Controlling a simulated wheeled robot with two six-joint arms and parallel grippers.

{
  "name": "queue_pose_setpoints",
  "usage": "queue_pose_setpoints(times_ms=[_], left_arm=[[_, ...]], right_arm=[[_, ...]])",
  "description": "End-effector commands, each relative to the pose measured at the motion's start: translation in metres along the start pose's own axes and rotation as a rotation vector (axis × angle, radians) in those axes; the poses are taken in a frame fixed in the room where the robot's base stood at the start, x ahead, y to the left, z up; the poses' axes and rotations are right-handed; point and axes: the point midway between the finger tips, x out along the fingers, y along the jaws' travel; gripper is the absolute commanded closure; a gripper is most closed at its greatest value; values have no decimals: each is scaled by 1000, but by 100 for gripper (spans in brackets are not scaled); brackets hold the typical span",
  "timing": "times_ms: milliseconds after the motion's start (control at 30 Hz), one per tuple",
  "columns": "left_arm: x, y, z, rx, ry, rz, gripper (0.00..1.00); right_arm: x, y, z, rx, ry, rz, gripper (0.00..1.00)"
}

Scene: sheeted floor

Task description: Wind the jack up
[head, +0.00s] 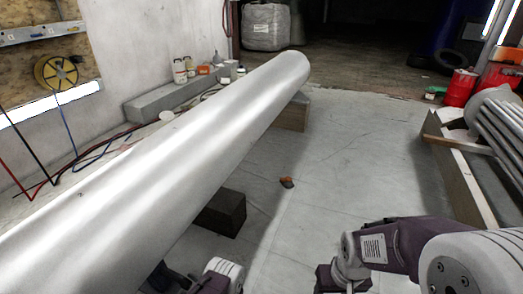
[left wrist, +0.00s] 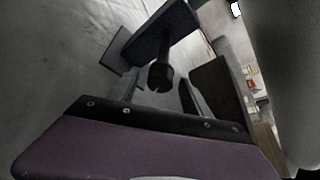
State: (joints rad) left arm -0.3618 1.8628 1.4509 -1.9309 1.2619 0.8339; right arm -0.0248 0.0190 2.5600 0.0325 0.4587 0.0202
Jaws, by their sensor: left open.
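The jack is not clearly visible in the head view, where the big pale pipe (head: 165,150) covers that area. In the left wrist view a dark blue-grey plate (left wrist: 160,32) and a dark, round-ended handle-like part (left wrist: 160,76) show, seemingly parts of the jack. My left gripper (left wrist: 158,92) is open, its fingers on either side of the dark part; I cannot tell if they touch it.
A dark block (head: 222,213) and a wooden block (head: 293,113) stand under or beside the pipe. A small orange-brown object (head: 287,182) lies on the open sheeted floor. Bottles (head: 180,71) stand by the left wall. A low wooden-edged frame (head: 457,180) with grey tubes is at right.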

Motion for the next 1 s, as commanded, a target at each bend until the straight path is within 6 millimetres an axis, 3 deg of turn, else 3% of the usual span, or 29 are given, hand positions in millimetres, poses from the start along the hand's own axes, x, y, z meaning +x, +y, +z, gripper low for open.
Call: queue_pose_setpoints(times_ms=[167,300,367,467,700,900,933,1000], left_arm=[[0,0,-1,-2,-1,0,46],[0,0,0,-1,-1,0,85],[0,0,0,-1,-1,1,100],[1,0,-1,15,-2,9,100],[1,-1,-2,252,-2,125,100],[0,-2,-1,270,-1,132,100],[0,-2,-1,269,-1,132,60],[0,-2,-1,269,-1,132,44]], right_arm=[[1,0,0,0,0,0,44],[1,0,0,0,0,0,44],[1,0,0,0,0,0,44],[2,0,0,0,0,0,44],[15,0,2,0,0,0,44],[13,0,1,0,0,0,44],[13,0,1,0,0,0,44],[13,0,1,0,0,0,44]])
